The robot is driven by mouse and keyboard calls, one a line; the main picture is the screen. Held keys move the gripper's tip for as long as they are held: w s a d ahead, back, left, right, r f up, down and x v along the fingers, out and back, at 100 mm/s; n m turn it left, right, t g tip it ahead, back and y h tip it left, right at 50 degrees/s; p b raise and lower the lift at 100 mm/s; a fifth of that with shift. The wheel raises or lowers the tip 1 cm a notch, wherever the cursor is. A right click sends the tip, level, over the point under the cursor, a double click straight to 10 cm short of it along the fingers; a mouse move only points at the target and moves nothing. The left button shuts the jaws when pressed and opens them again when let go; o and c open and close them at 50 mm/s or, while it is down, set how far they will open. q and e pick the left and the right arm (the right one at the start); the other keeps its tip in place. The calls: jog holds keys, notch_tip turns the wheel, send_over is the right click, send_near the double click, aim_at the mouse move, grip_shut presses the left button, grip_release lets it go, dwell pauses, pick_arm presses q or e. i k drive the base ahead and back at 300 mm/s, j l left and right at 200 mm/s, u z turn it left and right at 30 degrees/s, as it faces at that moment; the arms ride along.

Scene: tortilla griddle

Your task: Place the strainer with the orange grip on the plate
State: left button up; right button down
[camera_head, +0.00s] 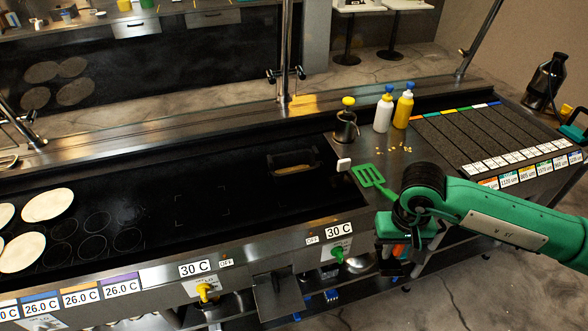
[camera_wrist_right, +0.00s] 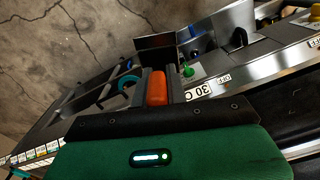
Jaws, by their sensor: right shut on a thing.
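My right gripper (camera_head: 393,248) hangs just in front of the counter's front edge, right of the green knob. In the right wrist view the gripper (camera_wrist_right: 157,88) is shut on an orange grip (camera_wrist_right: 157,88), which sits between its two fingers. A bit of this orange grip (camera_head: 398,250) also shows below the gripper in the head view. The strainer's head cannot be made out in either view. I cannot make out a separate plate; the broad black griddle surface (camera_head: 190,180) lies to the left. My left gripper is not in view.
A green slotted spatula (camera_head: 368,174) lies on the counter beside my right arm. A white bottle (camera_head: 383,113), a yellow bottle (camera_head: 403,110) and a yellow-topped container (camera_head: 346,125) stand behind it. Tortillas (camera_head: 47,205) lie at far left. A dark tray (camera_head: 292,162) sits on the griddle.

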aim_at(211, 202)
jog(key=i+j+u, duration=0.15)
jog(key=j, duration=0.3)
jog(key=i+j+u, duration=0.2)
jog(key=j, duration=0.2)
jog(key=i+j+u, duration=0.15)
jog(key=j, duration=0.25)
jog(key=i+j+u, duration=0.2)
jog(key=i+j, duration=0.1)
jog(key=j, duration=0.1)
